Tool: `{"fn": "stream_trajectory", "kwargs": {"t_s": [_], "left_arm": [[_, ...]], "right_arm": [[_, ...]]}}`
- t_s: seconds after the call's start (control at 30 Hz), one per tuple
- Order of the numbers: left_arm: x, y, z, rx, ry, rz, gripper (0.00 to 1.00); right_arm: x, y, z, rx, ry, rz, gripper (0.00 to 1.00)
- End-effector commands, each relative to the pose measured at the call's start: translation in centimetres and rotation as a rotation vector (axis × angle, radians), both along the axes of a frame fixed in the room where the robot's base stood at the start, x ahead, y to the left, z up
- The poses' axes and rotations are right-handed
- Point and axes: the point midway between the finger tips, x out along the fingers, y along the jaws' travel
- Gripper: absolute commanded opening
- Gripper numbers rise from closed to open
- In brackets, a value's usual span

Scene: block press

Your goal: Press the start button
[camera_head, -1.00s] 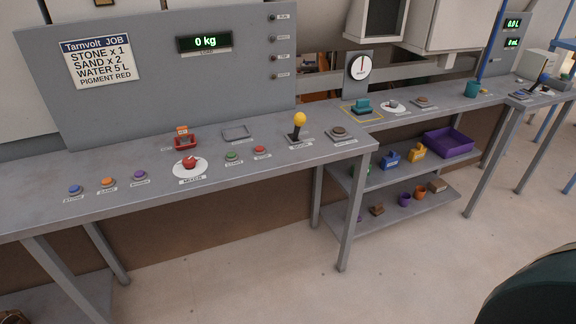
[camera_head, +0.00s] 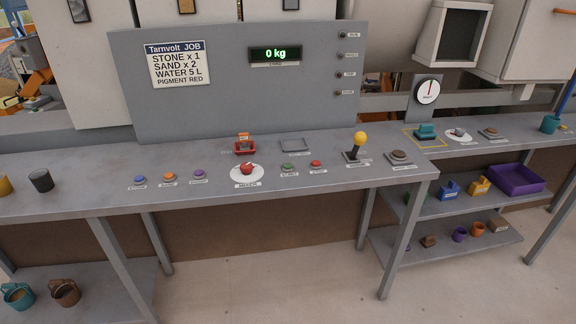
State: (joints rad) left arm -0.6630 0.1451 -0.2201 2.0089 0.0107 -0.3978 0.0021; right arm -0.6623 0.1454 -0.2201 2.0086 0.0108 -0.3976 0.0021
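The green start button (camera_head: 288,167) sits on the grey bench top, with a small label plate in front that seems to read START. The red button (camera_head: 316,164) is just to its right, with a similar label. The red mixer knob (camera_head: 247,169) on a white round plate is to its left. Neither of my grippers is in the head view.
Blue (camera_head: 140,180), orange (camera_head: 169,177) and purple (camera_head: 199,174) buttons stand left of the mixer knob. A yellow-topped lever (camera_head: 360,140) and a brown button (camera_head: 399,156) are to the right. A red holder (camera_head: 245,147) and grey tray (camera_head: 295,145) lie behind. A display (camera_head: 275,54) reads 0 kg.

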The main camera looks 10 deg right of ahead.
Motion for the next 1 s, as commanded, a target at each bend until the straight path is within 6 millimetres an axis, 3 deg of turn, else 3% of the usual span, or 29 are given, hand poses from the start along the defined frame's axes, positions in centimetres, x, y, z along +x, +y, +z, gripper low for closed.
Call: {"fn": "stream_trajectory", "kwargs": {"t_s": [0.17,0.6,1.0], "left_arm": [[0.0,-0.01,0.0,0.0,0.0,0.0,0.36],[0.01,-0.01,-0.01,0.0,0.0,0.0,0.36],[0.01,0.0,0.0,0.0,0.0,0.0,0.36]], "right_arm": [[0.0,0.0,0.0,0.0,0.0,0.0,0.36],[0.01,0.0,0.01,0.0,0.0,0.0,0.0],[0.0,0.0,0.0,0.0,0.0,0.0,0.0]]}}
